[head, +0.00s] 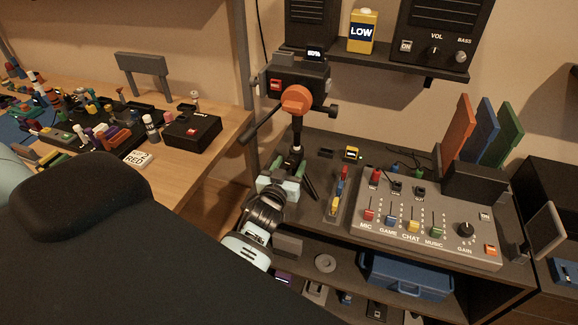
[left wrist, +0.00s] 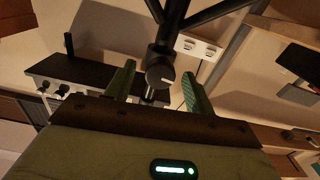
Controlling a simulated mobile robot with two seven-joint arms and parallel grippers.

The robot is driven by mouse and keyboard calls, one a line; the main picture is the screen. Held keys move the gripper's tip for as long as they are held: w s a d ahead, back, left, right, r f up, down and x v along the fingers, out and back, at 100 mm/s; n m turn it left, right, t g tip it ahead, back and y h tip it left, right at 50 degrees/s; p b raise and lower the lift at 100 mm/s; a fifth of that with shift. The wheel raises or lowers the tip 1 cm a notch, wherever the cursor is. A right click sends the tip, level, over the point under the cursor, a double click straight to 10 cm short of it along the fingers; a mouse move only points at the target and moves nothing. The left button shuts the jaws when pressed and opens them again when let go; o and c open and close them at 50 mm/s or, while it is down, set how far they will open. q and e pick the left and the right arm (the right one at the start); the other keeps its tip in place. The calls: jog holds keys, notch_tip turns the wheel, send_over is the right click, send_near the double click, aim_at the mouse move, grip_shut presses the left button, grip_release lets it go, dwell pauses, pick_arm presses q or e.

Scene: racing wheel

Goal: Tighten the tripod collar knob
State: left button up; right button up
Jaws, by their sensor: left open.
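The tripod (head: 297,132) stands on the dark desk in the head view, with an orange-knobbed camera head on top. In the left wrist view its black legs and column come down from the top, and the round dark collar knob (left wrist: 160,75) with a pale line mark sits near the centre. My left gripper (head: 284,172) is open just in front of the tripod column. In the left wrist view my left gripper (left wrist: 158,88) has its green fingers on either side of the knob, with gaps showing. Its depth relative to the knob is hard to tell. My right gripper is not seen.
A mixer (head: 425,225) with coloured sliders stands right of the tripod. A wooden table (head: 165,180) with many small parts is at left. A large black shape fills the lower left.

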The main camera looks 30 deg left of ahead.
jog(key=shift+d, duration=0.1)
pick_arm(q)
jog(key=c, duration=1)
jog(key=shift+m, duration=0.3)
jog(key=m, duration=0.3)
jog(key=shift+m, duration=0.3)
jog(key=m, duration=0.3)
jog(key=shift+m+b, duration=0.3)
jog(key=shift+b, duration=0.05)
jog(key=m, duration=0.3)
jog(key=shift+f+m, duration=0.1)
jog(key=shift+m, duration=0.2)
jog(key=shift+m+b, duration=0.35)
jog(key=shift+m, duration=1.75)
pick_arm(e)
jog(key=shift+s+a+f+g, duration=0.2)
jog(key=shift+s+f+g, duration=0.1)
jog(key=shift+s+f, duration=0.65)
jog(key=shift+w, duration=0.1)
